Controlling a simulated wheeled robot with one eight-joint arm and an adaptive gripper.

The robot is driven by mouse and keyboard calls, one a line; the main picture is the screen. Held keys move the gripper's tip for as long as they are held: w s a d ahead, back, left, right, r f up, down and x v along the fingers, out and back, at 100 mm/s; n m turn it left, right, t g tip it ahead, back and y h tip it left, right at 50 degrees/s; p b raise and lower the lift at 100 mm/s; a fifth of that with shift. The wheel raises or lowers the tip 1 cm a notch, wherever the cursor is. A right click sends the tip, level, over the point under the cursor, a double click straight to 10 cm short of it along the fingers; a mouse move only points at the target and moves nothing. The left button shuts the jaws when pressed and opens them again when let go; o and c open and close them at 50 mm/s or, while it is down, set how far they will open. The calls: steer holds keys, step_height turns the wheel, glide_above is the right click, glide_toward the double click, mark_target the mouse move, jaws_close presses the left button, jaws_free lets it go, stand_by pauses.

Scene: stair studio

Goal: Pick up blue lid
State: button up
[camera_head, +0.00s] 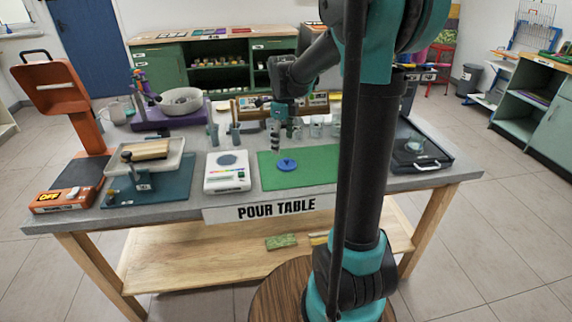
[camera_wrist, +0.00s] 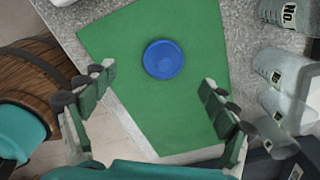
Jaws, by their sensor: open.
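The blue lid (camera_head: 287,165) is a small round disc lying flat on the green mat (camera_head: 315,178) on the table. It also shows in the wrist view (camera_wrist: 163,60), near the top middle, with a raised rim and bare mat around it. My gripper (camera_head: 276,150) is above the mat, a little to the left of the lid in the head view. In the wrist view, its two fingers (camera_wrist: 158,100) are spread wide apart, with nothing between them. The lid appears beyond the fingertips, and the fingers do not touch it.
Clear cups (camera_head: 316,127) stand behind the mat. A white scale (camera_head: 227,172) is left of it, and a black tray (camera_head: 417,152) is at the right. A blue-grey board with a white tray (camera_head: 150,165) and an orange press (camera_head: 62,95) stand further left.

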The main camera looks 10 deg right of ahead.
mark_target(286, 159)
step_height(286, 159, down, 2)
steer(key=shift+f, duration=0.2)
steer(key=f, duration=0.2)
steer(key=d+f, duration=0.1)
steer(key=f, duration=0.1)
steer(key=shift+w, duration=0.2)
steer(key=shift+f, duration=0.6)
steer(key=shift+c, duration=0.3)
steer(key=c, duration=0.9)
